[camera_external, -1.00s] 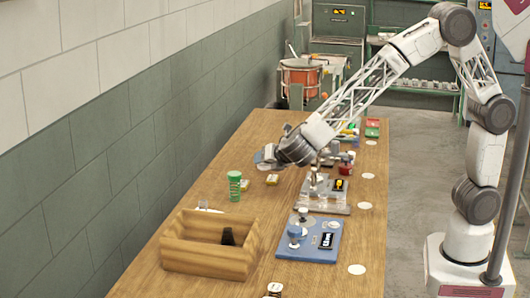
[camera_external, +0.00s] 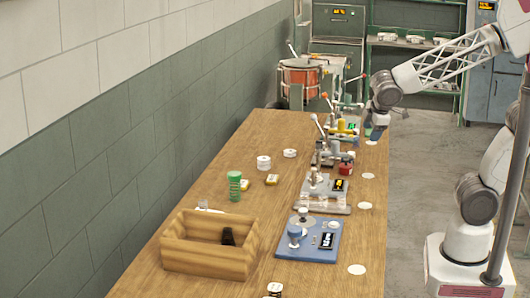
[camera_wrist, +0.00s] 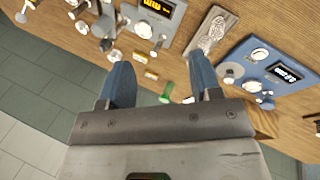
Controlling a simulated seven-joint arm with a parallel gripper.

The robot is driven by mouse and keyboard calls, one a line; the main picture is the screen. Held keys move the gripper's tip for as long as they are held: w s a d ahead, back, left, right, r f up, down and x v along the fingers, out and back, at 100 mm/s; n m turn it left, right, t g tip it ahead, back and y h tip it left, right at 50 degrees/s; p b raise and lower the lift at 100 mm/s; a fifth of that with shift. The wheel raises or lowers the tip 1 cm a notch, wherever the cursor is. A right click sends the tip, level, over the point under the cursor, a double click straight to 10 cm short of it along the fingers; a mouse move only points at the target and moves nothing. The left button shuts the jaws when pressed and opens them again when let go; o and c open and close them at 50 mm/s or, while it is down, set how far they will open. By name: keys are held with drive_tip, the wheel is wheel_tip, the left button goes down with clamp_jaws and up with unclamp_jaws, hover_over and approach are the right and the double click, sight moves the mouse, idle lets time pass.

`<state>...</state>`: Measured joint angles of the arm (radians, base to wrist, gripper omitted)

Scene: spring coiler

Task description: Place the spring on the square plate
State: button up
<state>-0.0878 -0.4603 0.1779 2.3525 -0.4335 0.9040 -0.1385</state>
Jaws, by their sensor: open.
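My gripper (camera_external: 376,132) is over the far right part of the table in the external view. In the wrist view its two blue fingers (camera_wrist: 161,66) are spread apart with nothing between them. A green banded cylinder (camera_external: 234,186) stands upright on the left side of the table, well apart from my gripper; it may be a coil, but I cannot tell. It also shows in the wrist view (camera_wrist: 167,94). I cannot single out the spring or the square plate for certain. A grey base plate (camera_external: 328,208) carries a fixture and a display at mid-table.
A blue base (camera_external: 290,250) with a knob and display lies nearer. A wooden box (camera_external: 190,262) stands at front left, with a dark item inside. White pieces (camera_external: 263,162) and yellow blocks (camera_external: 272,180) lie left of the fixtures. White discs (camera_external: 365,205) line the right edge.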

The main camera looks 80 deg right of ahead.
drive_tip(key=s+a+m+y, duration=0.1)
drive_tip(key=s+m+y, duration=0.2)
drive_tip(key=s, duration=0.8)
drive_tip(key=shift+s+a+f+m+y, duration=0.3)
drive_tip(key=shift+s+a+m+y, duration=0.1)
drive_tip(key=shift+m, duration=0.9)
